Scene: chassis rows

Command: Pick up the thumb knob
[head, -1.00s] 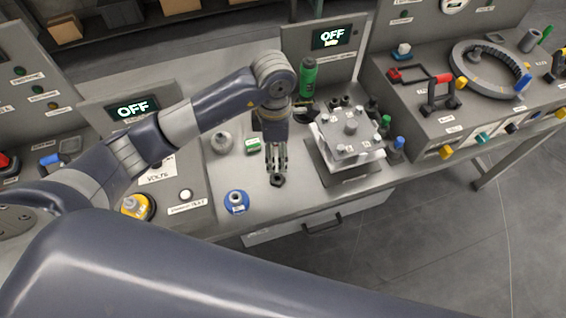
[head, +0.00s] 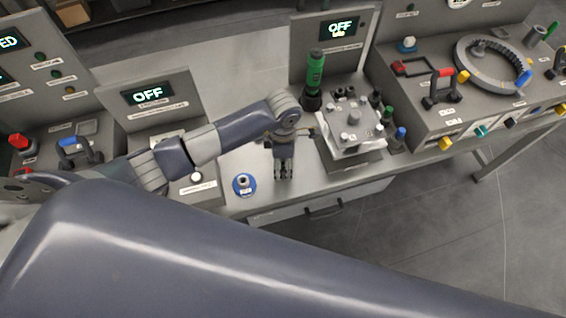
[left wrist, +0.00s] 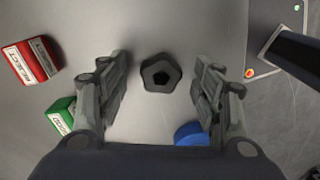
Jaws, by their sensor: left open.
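The thumb knob (left wrist: 160,73) is a small black lobed knob with a hole in its middle. In the left wrist view it lies on the grey bench top between the two fingers. My left gripper (left wrist: 161,82) is open around it, with a gap on each side. It cannot be told whether the fingertips are down at knob height. In the head view my left gripper (head: 284,175) points down at the bench, and it hides most or all of the knob. My right gripper is not in view.
A blue-ringed part (head: 243,185) stands left of the gripper. A metal fixture (head: 352,124) with several knobs stands close on the right. A green bottle (head: 315,70) is behind. Red (left wrist: 31,61) and green (left wrist: 61,114) labelled blocks lie left in the wrist view.

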